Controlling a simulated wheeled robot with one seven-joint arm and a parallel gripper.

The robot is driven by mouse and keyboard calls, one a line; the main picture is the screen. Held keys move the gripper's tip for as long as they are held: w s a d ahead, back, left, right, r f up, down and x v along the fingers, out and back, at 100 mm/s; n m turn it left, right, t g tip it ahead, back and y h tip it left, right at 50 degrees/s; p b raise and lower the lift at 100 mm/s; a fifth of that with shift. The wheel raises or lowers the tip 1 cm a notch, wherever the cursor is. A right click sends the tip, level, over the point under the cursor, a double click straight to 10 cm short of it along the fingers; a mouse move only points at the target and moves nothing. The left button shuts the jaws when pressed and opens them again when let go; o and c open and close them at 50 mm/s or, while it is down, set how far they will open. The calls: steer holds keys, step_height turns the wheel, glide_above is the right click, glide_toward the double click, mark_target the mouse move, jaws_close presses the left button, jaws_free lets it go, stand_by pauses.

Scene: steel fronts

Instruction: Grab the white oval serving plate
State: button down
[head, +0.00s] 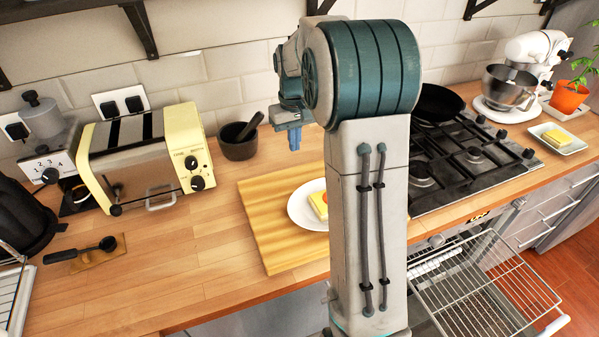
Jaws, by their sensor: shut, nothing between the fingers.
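A white oval plate (298,207) lies on the wooden cutting board (262,222) in the middle of the counter. My arm hides the right part of the plate. My gripper (294,140) is above and behind the plate, near the back wall, pointing down. It is shut and empty, apart from the plate.
A dark mortar with pestle (238,142) and a yellow toaster (145,155) stand to the left. A gas stove (455,165) is to the right, with a pulled-out wire rack (485,290) below. A smaller plate (572,147) holds a yellow block.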

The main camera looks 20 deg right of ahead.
mark_target(296, 179)
step_height(296, 179, down, 10)
steer(key=shift+w+d+f+p, duration=0.15)
steer(key=shift+f+p, duration=0.05)
steer(key=shift+p, duration=0.8)
steer(key=s+p, duration=0.1)
steer(key=s, duration=0.2)
steer(key=shift+r, duration=0.2)
steer(key=shift+s+d+f, duration=0.1)
steer(key=shift+s, duration=0.3)
